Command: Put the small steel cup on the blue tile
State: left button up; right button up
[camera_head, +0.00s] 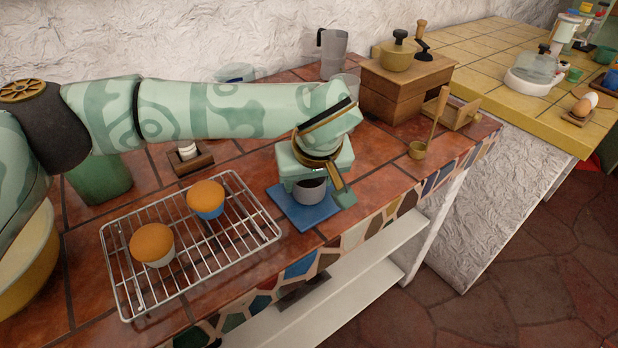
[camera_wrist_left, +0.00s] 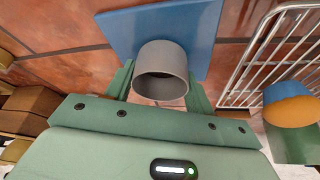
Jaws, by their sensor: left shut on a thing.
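The small steel cup (camera_head: 309,191) is grey and shows in the head view at the end of my left arm. My left gripper (camera_head: 318,190) is shut on it, with one green finger visible at its right. The blue tile (camera_head: 297,214) lies flat on the counter below the cup. In the left wrist view the cup (camera_wrist_left: 162,72) sits between the two fingers of my left gripper (camera_wrist_left: 160,88), with the blue tile (camera_wrist_left: 195,22) behind it. I cannot tell whether the cup touches the tile. My right gripper is not in view.
A wire rack (camera_head: 224,250) with two orange-topped muffins (camera_head: 152,243) stands left of the tile. The counter's mosaic front edge (camera_head: 352,236) is close to the tile.

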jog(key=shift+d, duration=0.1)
pick_arm(q)
jog(key=o, duration=1)
jog(key=shift+f, duration=0.15)
jog(key=shift+c, duration=0.2)
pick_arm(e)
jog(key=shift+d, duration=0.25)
pick_arm(q)
jog(key=p+v, duration=0.4)
jog(key=v, duration=0.8)
jog(key=shift+r, duration=0.2)
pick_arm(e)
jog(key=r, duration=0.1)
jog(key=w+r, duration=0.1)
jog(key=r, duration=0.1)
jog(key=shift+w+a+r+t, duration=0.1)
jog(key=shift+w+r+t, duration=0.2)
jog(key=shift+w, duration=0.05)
